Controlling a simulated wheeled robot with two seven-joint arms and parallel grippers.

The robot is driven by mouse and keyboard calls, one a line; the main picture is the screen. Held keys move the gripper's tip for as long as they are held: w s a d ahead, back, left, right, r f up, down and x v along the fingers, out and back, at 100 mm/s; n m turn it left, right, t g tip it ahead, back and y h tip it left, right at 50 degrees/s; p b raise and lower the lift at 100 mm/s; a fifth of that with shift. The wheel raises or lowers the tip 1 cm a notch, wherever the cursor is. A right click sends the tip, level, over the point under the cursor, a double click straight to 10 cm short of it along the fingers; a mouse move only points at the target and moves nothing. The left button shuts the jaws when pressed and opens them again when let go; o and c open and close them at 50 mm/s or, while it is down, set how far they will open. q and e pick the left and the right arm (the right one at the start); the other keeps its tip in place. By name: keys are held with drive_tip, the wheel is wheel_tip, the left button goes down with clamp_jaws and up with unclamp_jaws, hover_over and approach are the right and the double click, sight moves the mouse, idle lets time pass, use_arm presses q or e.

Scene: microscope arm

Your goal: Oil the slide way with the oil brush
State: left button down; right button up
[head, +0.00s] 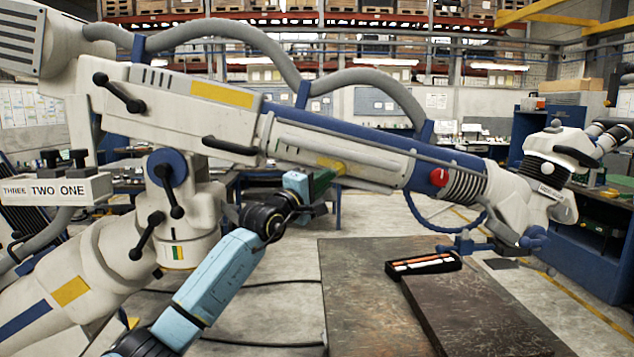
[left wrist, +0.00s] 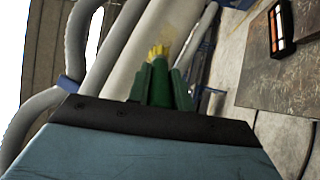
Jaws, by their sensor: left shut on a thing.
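The microscope arm's slide way (head: 345,155) is a long pale section on the raised arm, sloping down to the right. A yellowish smear shows on it near my gripper. My left gripper (head: 322,180) is just below that section, shut on the oil brush. The brush shows in the left wrist view as yellow bristles (left wrist: 158,52) between green parts, pointing at the pale slide way surface (left wrist: 137,45). The bristles look close to the surface; I cannot tell whether they touch. The brush's handle is mostly hidden. My right gripper is out of view.
A dark-topped table (head: 365,290) stands at the lower right, bearing a black tray (head: 423,264) with orange and white strips. A red knob (head: 439,177) and black levers (head: 230,146) stick out from the arm. A THREE TWO ONE block (head: 57,189) is at left.

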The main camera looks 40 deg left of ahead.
use_arm(q)
drive_tip(key=w+d+f, duration=0.1)
drive_tip(key=w+d, duration=0.2)
drive_tip(key=d, duration=0.2)
drive_tip(key=shift+w+f+b, duration=0.3)
drive_tip(key=shift+w+b, duration=0.05)
drive_tip(key=shift+b, duration=0.05)
drive_tip(key=s+d+f+b, duration=0.1)
drive_tip(key=s+d+f, duration=0.1)
drive_tip(key=s+f, duration=0.1)
drive_tip(key=shift+b+v, duration=0.4)
drive_tip(key=shift+v, duration=0.35)
drive_tip(key=shift+d, duration=0.1)
drive_tip(key=shift+s+d+f+b, duration=0.3)
drive_tip(key=shift+s+f+b, duration=0.1)
drive_tip(key=shift+s, duration=0.15)
drive_tip(key=shift+s+d+f+b, duration=0.3)
drive_tip(key=shift+s+f, duration=0.15)
drive_tip(key=shift+s, duration=0.1)
